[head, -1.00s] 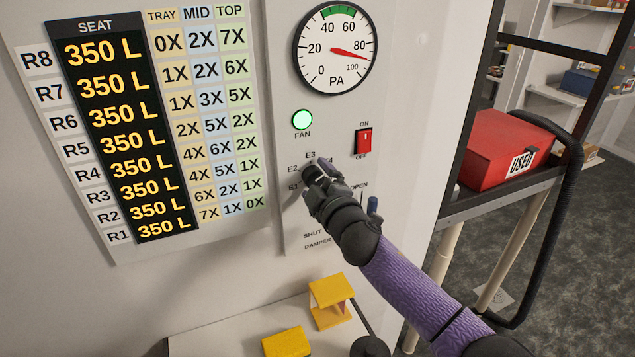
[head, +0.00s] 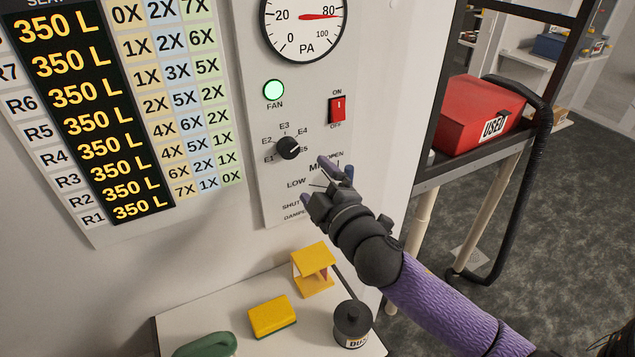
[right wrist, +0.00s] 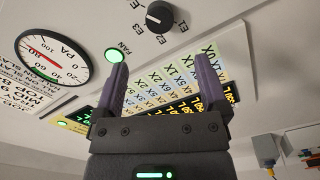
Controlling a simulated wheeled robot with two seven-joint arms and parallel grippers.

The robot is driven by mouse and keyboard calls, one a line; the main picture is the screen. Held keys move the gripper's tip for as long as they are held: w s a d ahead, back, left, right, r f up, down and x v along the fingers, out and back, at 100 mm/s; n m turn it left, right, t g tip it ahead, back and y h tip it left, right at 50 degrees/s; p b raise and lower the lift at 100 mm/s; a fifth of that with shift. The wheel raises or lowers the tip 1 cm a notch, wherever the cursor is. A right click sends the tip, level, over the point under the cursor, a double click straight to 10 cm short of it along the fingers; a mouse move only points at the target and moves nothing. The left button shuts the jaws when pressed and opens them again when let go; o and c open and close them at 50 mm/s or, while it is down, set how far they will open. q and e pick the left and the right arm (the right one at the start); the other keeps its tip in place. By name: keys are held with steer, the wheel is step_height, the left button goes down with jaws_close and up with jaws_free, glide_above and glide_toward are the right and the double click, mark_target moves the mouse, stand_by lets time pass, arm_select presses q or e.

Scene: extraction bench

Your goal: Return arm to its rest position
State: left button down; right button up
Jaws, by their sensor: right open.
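My right gripper (head: 316,182) is open and empty in front of the control panel, below and right of the black selector knob (head: 288,148). The gripper is clear of the knob, and it covers part of the damper markings. In the right wrist view its two purple fingers (right wrist: 163,75) stand wide apart with nothing between them, and the knob (right wrist: 159,15) shows beyond them. My right arm reaches in from the lower right in the head view. My left gripper is not in view.
The panel has a gauge (head: 303,22), a lit green fan lamp (head: 273,90) and a red switch (head: 337,109). Below are a yellow stand (head: 313,268), a yellow-green sponge (head: 272,317) and a dark lidded pot (head: 352,322). A red box (head: 478,113) sits on the right-hand shelf.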

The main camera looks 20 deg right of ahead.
steer(key=s+d+f+m+g+h, duration=0.1)
steer(key=s+f+m+g+h, duration=0.1)
steer(key=s+f+m+g, duration=0.9)
steer(key=s+d+f+m+g+h, duration=0.1)
steer(key=s+f+m+g, duration=0.3)
steer(key=s, duration=1.3)
step_height(320, 180, down, 31)
steer(key=s+n+b, duration=0.2)
steer(key=b, duration=0.9)
steer(key=s+d+f+g+b, duration=0.1)
steer(key=s+f+b, duration=0.2)
steer(key=s+f, duration=0.3)
steer(key=s+d+f+g+b, duration=0.1)
steer(key=s+f+b, duration=0.3)
steer(key=s+f, duration=0.3)
step_height(320, 180, down, 5)
steer(key=shift+s+d+n+h, duration=0.25)
steer(key=shift+d+n+h, duration=0.05)
steer(key=shift+d, duration=0.1)
